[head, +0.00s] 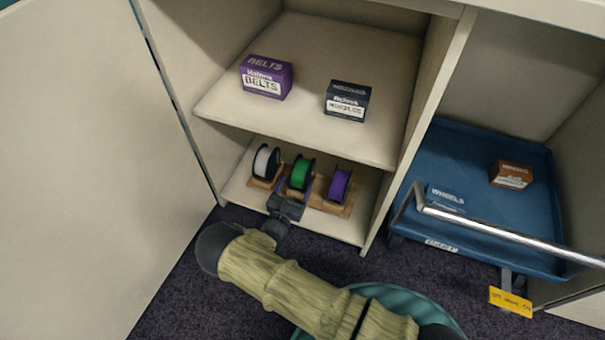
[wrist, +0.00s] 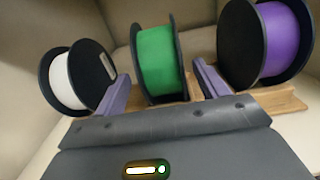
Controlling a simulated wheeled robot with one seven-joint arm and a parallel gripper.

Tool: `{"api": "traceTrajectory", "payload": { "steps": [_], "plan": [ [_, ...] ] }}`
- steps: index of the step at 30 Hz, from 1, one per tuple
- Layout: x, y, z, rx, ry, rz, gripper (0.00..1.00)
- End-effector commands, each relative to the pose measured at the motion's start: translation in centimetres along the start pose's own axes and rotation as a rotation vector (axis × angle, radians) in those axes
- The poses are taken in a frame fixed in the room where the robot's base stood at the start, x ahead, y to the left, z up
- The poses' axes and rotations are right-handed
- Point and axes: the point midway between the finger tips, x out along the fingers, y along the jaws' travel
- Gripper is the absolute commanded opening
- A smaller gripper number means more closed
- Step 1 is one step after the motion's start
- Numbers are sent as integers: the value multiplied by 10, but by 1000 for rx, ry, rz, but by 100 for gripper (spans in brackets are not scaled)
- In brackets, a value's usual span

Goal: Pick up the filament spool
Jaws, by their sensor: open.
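Three filament spools with black flanges stand upright in a row on a wooden rack (head: 335,209) on the cabinet's bottom shelf: a white spool (head: 266,162) at left, a green spool (head: 301,174) in the middle and a purple spool (head: 340,184) at right. My gripper (head: 295,190) is in front of the green one. In the wrist view my gripper (wrist: 158,78) is open, with one finger on either side of the lower part of the green spool (wrist: 158,60). The white spool (wrist: 80,78) and purple spool (wrist: 270,42) are outside the fingers. Whether the fingers touch the green spool cannot be told.
The shelf above (head: 300,125) holds a purple belts box (head: 266,77) and a dark box (head: 347,101). At right a blue cart (head: 470,236) with a metal handle (head: 510,235) holds boxes. A teal round thing (head: 437,306) is below my arm.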

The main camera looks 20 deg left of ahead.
Motion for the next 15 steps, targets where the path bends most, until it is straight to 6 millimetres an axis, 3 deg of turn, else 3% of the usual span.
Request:
{"api": "traceTrajectory", "payload": {
  "steps": [9, 15],
  "plan": [
    [43, -3, 3, 3, -1, -4, 73],
    [48, -2, 6, 1, -1, -1, 73]
  ]
}}
